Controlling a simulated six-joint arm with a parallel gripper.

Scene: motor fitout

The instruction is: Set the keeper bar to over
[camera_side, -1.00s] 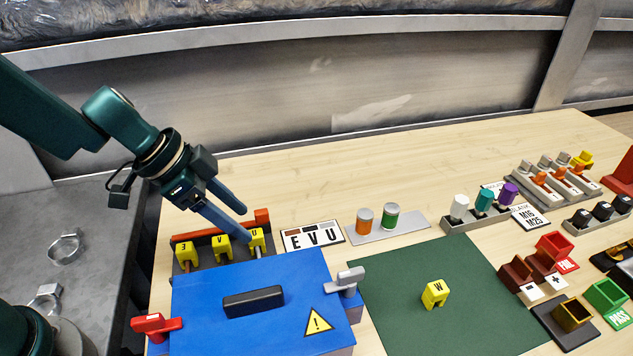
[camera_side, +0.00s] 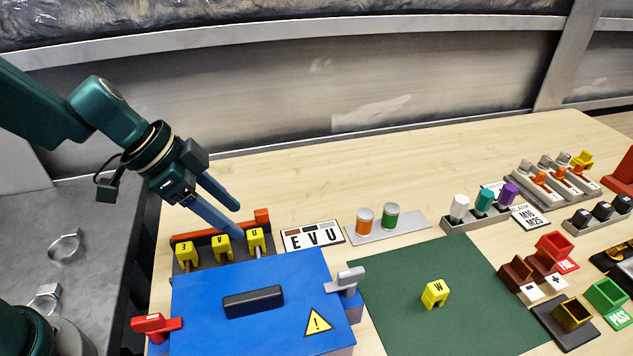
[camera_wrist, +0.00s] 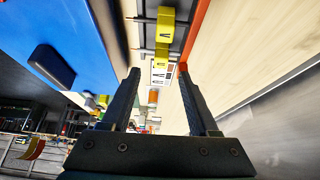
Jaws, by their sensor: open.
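The keeper bar (camera_side: 191,236) is a long orange-red bar behind the row of yellow lettered blocks, with a raised block at its right end (camera_side: 262,217). In the wrist view the bar (camera_wrist: 198,28) runs along the right, close to the right fingertip. The yellow blocks (camera_side: 222,246) stand in a dark rack in front of the bar. My gripper (camera_side: 238,221) is open and empty, fingers pointing down beside the bar's right part. In the wrist view my gripper (camera_wrist: 158,71) has its fingers apart. Whether a finger touches the bar I cannot tell.
A blue box (camera_side: 205,285) with a black handle stands in front of the rack. An E V U label (camera_side: 313,236) and a plate with orange and green cylinders (camera_side: 415,227) lie to the right. The wood behind the bar is clear.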

